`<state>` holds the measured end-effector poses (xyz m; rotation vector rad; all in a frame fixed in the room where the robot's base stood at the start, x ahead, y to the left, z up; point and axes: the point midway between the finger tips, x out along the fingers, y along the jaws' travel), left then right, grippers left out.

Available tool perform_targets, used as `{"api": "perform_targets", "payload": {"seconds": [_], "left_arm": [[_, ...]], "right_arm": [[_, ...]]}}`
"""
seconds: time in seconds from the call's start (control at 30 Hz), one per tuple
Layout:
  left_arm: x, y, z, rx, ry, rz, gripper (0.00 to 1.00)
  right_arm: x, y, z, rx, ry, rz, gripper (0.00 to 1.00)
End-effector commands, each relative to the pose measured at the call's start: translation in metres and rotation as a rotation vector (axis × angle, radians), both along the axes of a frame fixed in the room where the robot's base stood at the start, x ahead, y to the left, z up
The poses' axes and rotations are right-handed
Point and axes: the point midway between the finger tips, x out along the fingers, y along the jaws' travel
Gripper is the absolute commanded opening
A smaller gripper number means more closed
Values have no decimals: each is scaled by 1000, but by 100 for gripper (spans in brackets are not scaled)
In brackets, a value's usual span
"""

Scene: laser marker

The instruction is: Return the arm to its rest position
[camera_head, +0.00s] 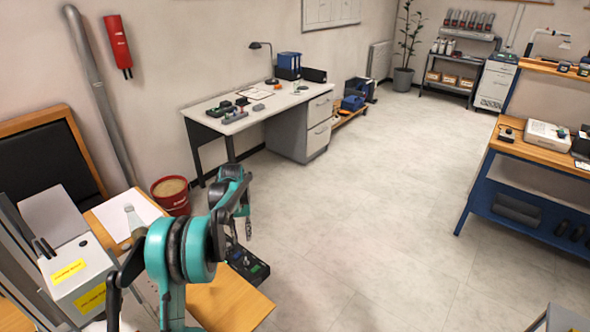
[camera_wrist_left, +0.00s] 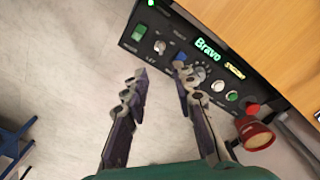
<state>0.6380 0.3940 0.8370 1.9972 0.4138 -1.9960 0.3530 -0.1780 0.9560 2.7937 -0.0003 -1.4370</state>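My left arm is teal and dark and comes in from the lower left of the head view. Its left gripper (camera_head: 243,222) points down beside the wooden bench's edge. In the left wrist view the two fingers of the left gripper (camera_wrist_left: 160,72) stand apart with nothing between them, so it is open. A black control box (camera_wrist_left: 215,65) with a green "Bravo" display, knobs and buttons lies beyond the fingertips. The control box also shows in the head view (camera_head: 246,265), partly behind my gripper. My right gripper is in neither view.
The laser machine (camera_head: 75,265) with yellow labels stands on the wooden bench (camera_head: 232,303) at the lower left. A red bucket (camera_head: 171,195) stands behind it. A white desk (camera_head: 215,120) and blue-framed workbench (camera_head: 500,165) stand farther off. The floor between is clear.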

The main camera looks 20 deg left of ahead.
Motion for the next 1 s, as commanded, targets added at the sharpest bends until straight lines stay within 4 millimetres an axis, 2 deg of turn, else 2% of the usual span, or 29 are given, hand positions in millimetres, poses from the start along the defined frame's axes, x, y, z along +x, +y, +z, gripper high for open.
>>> {"api": "perform_targets", "payload": {"seconds": [0.07,0.17,0.27,0.37,0.5,0.7,0.87,1.0], "left_arm": [[0,-1,1,1,-2,-2,27],[-5,-9,14,6,-16,-13,27],[-16,-28,40,17,-52,-40,27],[-35,-54,74,34,-107,-79,27],[-71,-92,113,58,-192,-135,27],[-134,-139,147,85,-313,-215,27],[-188,-171,153,103,-411,-278,27],[-233,-193,146,115,-495,-329,27]], "right_arm": [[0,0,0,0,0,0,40],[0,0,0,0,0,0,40],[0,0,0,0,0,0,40],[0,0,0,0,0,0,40],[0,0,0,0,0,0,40],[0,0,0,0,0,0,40],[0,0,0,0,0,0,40],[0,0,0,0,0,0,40]]}}
